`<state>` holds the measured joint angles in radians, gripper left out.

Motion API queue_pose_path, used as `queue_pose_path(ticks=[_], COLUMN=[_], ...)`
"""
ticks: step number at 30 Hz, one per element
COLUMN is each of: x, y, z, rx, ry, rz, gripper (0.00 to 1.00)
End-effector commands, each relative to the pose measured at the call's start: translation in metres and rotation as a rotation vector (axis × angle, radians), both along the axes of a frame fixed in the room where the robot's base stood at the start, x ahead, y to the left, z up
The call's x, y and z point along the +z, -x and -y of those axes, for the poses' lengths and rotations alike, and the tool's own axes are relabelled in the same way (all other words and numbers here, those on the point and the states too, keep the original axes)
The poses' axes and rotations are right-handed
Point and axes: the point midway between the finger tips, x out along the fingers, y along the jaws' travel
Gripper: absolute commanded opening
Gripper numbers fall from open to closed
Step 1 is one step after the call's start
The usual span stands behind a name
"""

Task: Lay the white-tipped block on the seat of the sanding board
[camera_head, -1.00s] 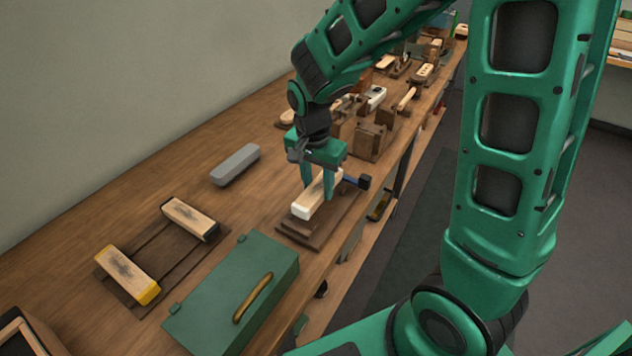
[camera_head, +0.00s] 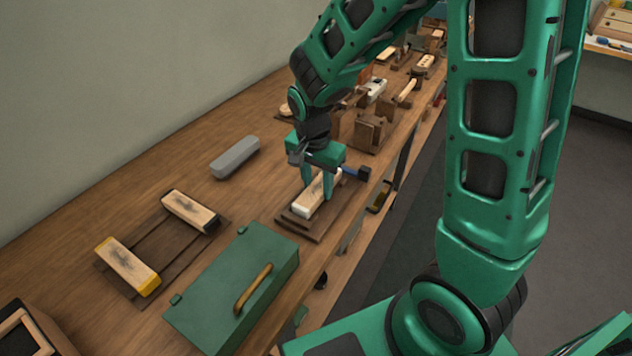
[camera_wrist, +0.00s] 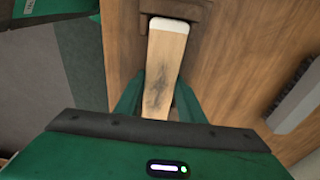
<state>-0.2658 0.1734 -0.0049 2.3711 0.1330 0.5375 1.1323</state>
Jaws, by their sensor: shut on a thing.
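The white-tipped block (camera_head: 312,198) is pale wood with one white end. In the head view it lies between the fingers of my gripper (camera_head: 317,192), which is shut on it. It is low over the dark wooden sanding board (camera_head: 313,226); I cannot tell whether it touches the seat. In the wrist view the block (camera_wrist: 166,70) points away from my gripper (camera_wrist: 156,100), with its white end farthest off and a dark smudge on its top face. Part of the board (camera_wrist: 190,12) shows around that end. The seat is mostly hidden by the block and fingers.
A green box (camera_head: 235,285) with a brass handle stands just in front. To its left a dark rack (camera_head: 150,250) holds a black-ended block (camera_head: 190,211) and a yellow-ended block (camera_head: 127,267). A grey block (camera_head: 235,158) lies behind. Several tools crowd the far bench.

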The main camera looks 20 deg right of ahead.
Motion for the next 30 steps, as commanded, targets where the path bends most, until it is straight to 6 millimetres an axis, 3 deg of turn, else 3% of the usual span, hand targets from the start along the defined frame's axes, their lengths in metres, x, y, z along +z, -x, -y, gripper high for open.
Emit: queue_pose_path(ticks=[30], x=[-0.0061], y=[-0.0001], z=[0.0001], rx=[0.0], ry=[0.001], rz=[-0.001], gripper=[0.09])
